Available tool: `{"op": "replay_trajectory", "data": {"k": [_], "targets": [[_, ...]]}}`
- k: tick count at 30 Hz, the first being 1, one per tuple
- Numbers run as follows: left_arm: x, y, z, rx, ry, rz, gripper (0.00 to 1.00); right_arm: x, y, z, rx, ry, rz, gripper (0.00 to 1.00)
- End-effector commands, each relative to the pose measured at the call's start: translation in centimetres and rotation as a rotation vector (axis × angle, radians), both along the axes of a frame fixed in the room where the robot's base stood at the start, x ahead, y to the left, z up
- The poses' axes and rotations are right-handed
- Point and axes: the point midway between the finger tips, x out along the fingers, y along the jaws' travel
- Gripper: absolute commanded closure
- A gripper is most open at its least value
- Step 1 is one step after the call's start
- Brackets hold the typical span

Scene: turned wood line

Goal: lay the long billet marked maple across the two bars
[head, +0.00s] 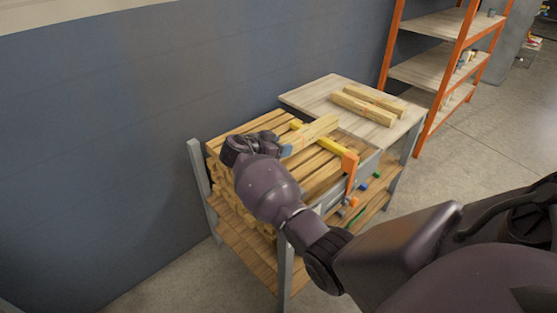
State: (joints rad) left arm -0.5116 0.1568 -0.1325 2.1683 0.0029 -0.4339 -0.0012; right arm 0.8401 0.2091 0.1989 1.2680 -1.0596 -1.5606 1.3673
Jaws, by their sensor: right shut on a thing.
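My right gripper (285,150) is shut on the near left end of a pale long billet (315,131). The billet points away to the upper right, over the slatted stack of wood; whether it touches the stack I cannot tell. Any marking on it is too small to read. A yellow bar (333,146) with an orange end piece (350,168) lies on the stack, partly behind the billet. Two pale wooden pieces (362,107) lie side by side on the grey-brown tabletop at the back right; whether these are the two bars I cannot tell. My left gripper is out of view.
The stack of wood strips (318,172) fills the top of a grey-posted rack (200,180). Small coloured items (365,186) sit at its right side. The tabletop (318,91) is bare around the two pieces. An orange shelf unit (434,72) stands behind; a blue wall runs along the left.

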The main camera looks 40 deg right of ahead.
Motion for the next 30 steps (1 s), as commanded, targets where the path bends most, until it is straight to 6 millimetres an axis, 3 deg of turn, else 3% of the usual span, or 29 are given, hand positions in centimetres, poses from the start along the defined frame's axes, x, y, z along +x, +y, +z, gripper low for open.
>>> {"op": "replay_trajectory", "data": {"k": [9, 17, 18, 21, 23, 30], "targets": [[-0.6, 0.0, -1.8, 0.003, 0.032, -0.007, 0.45, -0.1, 0.0, -5.0, -0.002, 0.007, 0.000, 0.90], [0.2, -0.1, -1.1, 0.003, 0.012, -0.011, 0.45, 0.0, 0.0, -4.9, -0.001, -0.001, 0.000, 0.90], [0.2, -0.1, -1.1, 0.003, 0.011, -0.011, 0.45, 0.0, 0.0, -5.0, 0.002, 0.001, -0.001, 0.48], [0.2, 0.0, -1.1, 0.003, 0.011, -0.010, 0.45, 0.0, 0.0, -5.0, 0.001, 0.001, -0.001, 0.32], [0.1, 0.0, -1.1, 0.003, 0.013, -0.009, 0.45, 0.0, 0.0, -5.0, 0.001, 0.002, 0.000, 0.27], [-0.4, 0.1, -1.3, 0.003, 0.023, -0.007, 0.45, -0.1, 0.0, -5.0, 0.001, 0.002, 0.000, 0.27]]}}
